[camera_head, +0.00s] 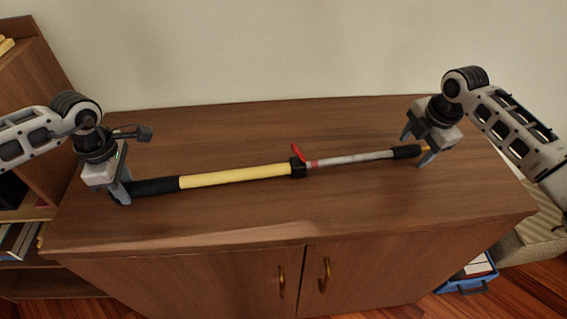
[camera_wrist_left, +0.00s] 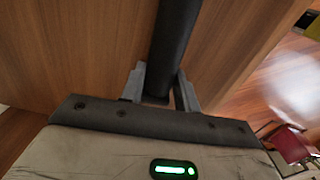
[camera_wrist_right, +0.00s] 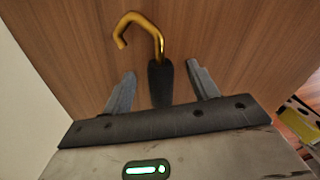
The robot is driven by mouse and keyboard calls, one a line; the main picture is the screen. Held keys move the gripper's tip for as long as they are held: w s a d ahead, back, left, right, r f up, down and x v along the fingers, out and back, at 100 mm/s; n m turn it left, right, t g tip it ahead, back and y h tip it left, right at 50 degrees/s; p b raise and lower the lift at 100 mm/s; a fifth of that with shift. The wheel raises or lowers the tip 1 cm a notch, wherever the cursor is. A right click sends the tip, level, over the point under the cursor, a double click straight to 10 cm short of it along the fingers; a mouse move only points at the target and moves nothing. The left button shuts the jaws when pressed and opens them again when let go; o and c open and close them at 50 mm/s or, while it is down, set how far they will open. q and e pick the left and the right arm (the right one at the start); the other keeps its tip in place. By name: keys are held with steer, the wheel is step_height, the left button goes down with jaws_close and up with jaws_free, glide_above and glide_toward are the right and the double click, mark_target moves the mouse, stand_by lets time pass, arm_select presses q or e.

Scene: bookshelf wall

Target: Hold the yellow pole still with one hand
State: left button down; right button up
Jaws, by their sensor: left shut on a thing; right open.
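The yellow pole (camera_head: 235,176) lies across the cabinet top. It has a black grip at its left end, a black collar with a red lever (camera_head: 298,152), and a thinner grey section ending in a black handle (camera_head: 405,152) at the right. My left gripper (camera_head: 122,195) is shut on the black grip (camera_wrist_left: 174,50), which also shows between its fingers in the left wrist view. My right gripper (camera_head: 416,150) is open around the right end. In the right wrist view the black handle (camera_wrist_right: 160,82) and a yellow hook (camera_wrist_right: 143,30) show, with gaps beside both fingers.
The wooden cabinet top (camera_head: 300,215) is otherwise clear. A pale wall stands behind it. Two door handles (camera_head: 324,275) are on the cabinet front. A bookshelf (camera_head: 30,60) is at the left, and a blue crate (camera_head: 467,277) is on the floor at the right.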

step_height(320, 180, up, 12)
steer(key=s, duration=0.2)
steer(key=shift+d+f, duration=0.15)
steer(key=shift+d, duration=0.2)
arm_select(q)
steer(key=shift+d, duration=0.1)
arm_select(e)
steer(key=shift+s, duration=0.1)
arm_select(q)
steer(key=c, duration=0.9)
jaws_free()
steer(key=shift+c, duration=0.2)
